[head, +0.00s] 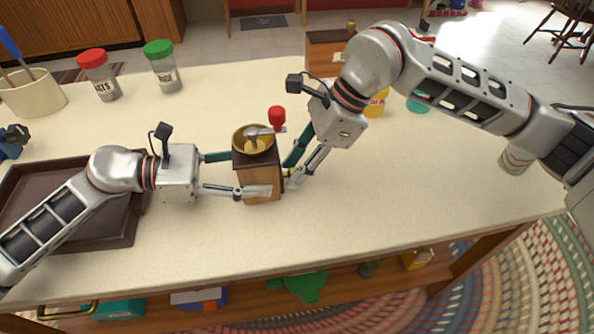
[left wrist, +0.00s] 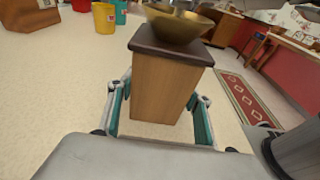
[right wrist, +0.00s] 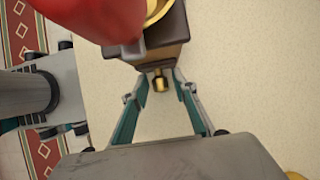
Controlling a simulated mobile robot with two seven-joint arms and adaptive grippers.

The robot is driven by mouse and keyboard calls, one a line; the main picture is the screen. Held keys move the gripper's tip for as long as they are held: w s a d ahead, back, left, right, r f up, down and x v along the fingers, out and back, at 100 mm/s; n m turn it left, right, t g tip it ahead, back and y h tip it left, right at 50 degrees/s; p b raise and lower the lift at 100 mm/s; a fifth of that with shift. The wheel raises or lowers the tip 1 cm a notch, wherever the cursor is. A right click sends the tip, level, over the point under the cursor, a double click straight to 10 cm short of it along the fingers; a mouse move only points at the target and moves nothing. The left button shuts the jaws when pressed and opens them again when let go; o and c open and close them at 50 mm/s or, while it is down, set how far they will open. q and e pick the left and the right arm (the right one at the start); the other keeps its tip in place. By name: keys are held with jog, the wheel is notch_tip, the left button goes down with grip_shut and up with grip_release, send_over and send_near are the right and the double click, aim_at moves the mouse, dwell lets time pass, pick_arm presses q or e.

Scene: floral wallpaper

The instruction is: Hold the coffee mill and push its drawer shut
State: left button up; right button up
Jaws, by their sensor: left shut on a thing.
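The wooden coffee mill (head: 262,185), with a brass bowl (head: 243,140) and a red crank knob (head: 277,118), stands upright on the counter. My left gripper (head: 252,172) is shut on its body, one finger on each side. The left wrist view shows the mill's plain wooden face (left wrist: 165,85) between the fingers. The drawer (right wrist: 157,62), on the side facing my right gripper, seems to stick out a little, with a brass knob (right wrist: 160,83). My right gripper (right wrist: 160,84) is partly open, its fingers on either side of the knob with visible gaps. The red crank knob hides part of the mill there.
A dark tray (head: 120,230) lies at the left under my left arm. Red-lidded (head: 99,75) and green-lidded (head: 163,68) jars and a utensil crock (head: 35,92) stand behind it. A wooden box (head: 325,55) and yellow container (head: 376,102) stand behind my right arm. The front right counter is clear.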

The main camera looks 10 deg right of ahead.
jog(key=shift+d, duration=0.1)
pick_arm(q)
jog(key=shift+a, duration=0.1)
pick_arm(e)
jog(key=shift+w+r, duration=0.1)
jog(key=shift+r, duration=3.4)
pick_arm(q)
jog(key=o, duration=1.1)
jog(key=shift+o, duration=0.2)
jog(key=a, duration=0.4)
jog(key=a+r, duration=0.1)
jog(key=a, duration=0.3)
jog(key=a+r, duration=0.1)
jog(key=a, duration=0.2)
jog(key=shift+a+r, duration=0.2)
jog(key=shift+a, duration=0.2)
